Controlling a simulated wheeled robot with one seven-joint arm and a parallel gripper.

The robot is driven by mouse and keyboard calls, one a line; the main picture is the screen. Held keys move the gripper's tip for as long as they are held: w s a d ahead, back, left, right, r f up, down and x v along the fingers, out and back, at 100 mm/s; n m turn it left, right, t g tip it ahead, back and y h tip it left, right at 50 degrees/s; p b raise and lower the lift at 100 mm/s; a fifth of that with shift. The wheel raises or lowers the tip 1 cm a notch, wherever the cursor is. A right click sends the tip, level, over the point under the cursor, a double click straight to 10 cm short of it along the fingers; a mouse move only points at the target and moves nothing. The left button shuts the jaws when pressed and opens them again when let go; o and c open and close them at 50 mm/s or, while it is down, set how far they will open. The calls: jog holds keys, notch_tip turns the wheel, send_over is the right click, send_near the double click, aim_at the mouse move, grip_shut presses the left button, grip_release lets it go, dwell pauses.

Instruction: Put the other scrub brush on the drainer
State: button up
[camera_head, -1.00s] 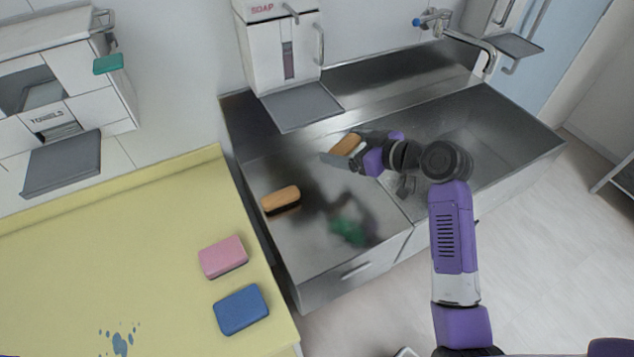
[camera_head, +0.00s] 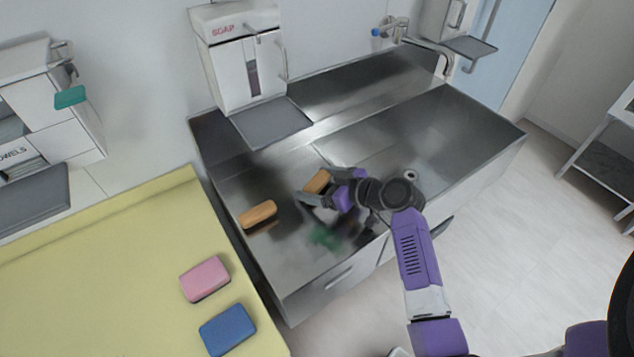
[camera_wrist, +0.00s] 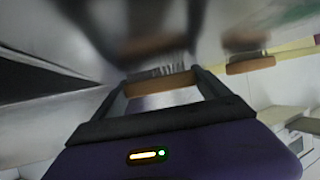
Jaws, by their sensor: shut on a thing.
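One scrub brush (camera_head: 257,214), with a tan wooden back and dark bristles, lies on the left part of the metal drainer (camera_head: 236,180). It also shows at the right in the wrist view (camera_wrist: 250,65). My gripper (camera_head: 318,191) is over the drainer, to the right of that brush. It is shut on the other scrub brush (camera_head: 317,181), whose tan back spans between the fingers in the wrist view (camera_wrist: 160,86). Its bristles point away from the gripper, toward the metal, where a blurred reflection shows. I cannot tell whether the bristles touch the metal.
A soap dispenser (camera_head: 240,60) with a grey tray (camera_head: 270,122) overhangs the drainer's back. The sink basin (camera_head: 400,145) is right of the drainer. A pink sponge (camera_head: 205,278) and blue sponge (camera_head: 228,329) lie on the yellow counter (camera_head: 110,270). A blurred green patch shows on the metal.

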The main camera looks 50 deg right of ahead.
jog(key=shift+f, duration=0.2)
jog(key=o, duration=1.2)
jog(key=shift+r, duration=0.1)
jog(key=shift+r, duration=0.15)
jog(key=b+v, duration=0.2)
jog(key=v, duration=1)
